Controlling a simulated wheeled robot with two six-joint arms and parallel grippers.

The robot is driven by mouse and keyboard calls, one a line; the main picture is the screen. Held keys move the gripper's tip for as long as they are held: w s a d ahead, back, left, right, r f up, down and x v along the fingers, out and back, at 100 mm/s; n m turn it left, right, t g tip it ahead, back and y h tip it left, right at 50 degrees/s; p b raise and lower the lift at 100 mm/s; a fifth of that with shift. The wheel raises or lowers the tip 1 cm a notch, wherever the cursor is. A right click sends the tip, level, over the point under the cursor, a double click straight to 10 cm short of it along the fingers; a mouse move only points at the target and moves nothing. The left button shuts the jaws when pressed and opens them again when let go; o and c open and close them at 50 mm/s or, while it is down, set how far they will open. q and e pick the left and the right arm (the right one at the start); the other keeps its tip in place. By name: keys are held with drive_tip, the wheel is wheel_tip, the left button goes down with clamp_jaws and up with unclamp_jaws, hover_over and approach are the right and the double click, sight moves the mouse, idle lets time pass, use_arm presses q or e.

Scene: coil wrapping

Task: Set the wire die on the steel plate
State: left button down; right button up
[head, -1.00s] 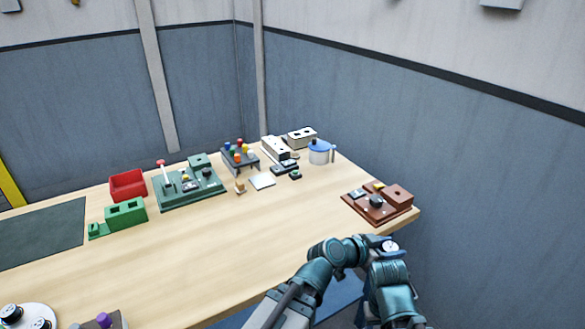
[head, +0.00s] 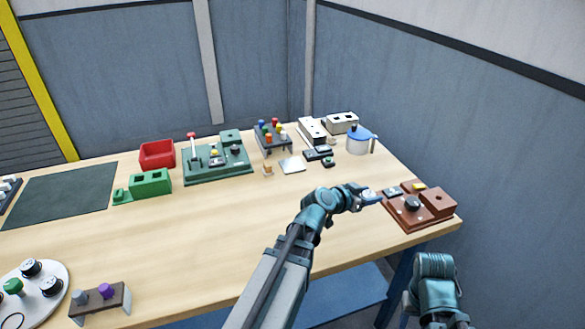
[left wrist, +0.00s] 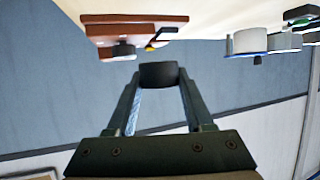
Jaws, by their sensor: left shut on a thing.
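My left gripper (head: 367,195) is shut on a small round piece, which I take to be the wire die (left wrist: 158,74). In the left wrist view it is a short dark cylinder between the fingertips; in the head view a small pale face shows at the tip. The gripper is above the right part of the table, just left of the brown fixture (head: 437,203). A flat pale square (head: 291,165), which looks like the steel plate, lies farther back and left, bare on top. My right arm shows at the bottom right; its gripper is not visible.
The brown fixture carries a black knob and stands near the table's right edge. The middle of the table is clear.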

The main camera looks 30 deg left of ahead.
use_arm(q)
drive_tip(key=a+n+y, duration=0.1)
drive_tip(key=a, duration=0.4)
drive_tip(key=a+f+n+y+b, duration=0.1)
drive_tip(key=a, duration=0.5)
drive_tip(key=a+n+t+y, duration=0.1)
drive_tip(key=a, duration=0.5)
drive_tip(key=shift+w+f, duration=0.3)
drive_tip(key=shift+w, duration=0.1)
drive_tip(key=s+a+y, duration=0.1)
drive_tip(key=a, duration=0.3)
drive_tip(key=s+a+n+y, duration=0.1)
drive_tip(key=a, duration=0.4)
drive_tip(key=s+a+f+n+y+b, duration=0.1)
drive_tip(key=a, duration=0.3)
drive_tip(key=shift+a, duration=0.2)
drive_tip(key=b, duration=0.2)
hover_over(292, 164)
drive_tip(key=s, duration=0.1)
drive_tip(key=shift+d+f, duration=0.1)
drive_tip(key=shift+f, duration=0.55)
drive_tip(key=shift+w, duration=0.5)
wheel_tip(292, 164, down, 4)
drive_tip(key=b, duration=0.3)
drive_tip(key=shift+s, duration=0.1)
drive_tip(key=shift+r, duration=0.15)
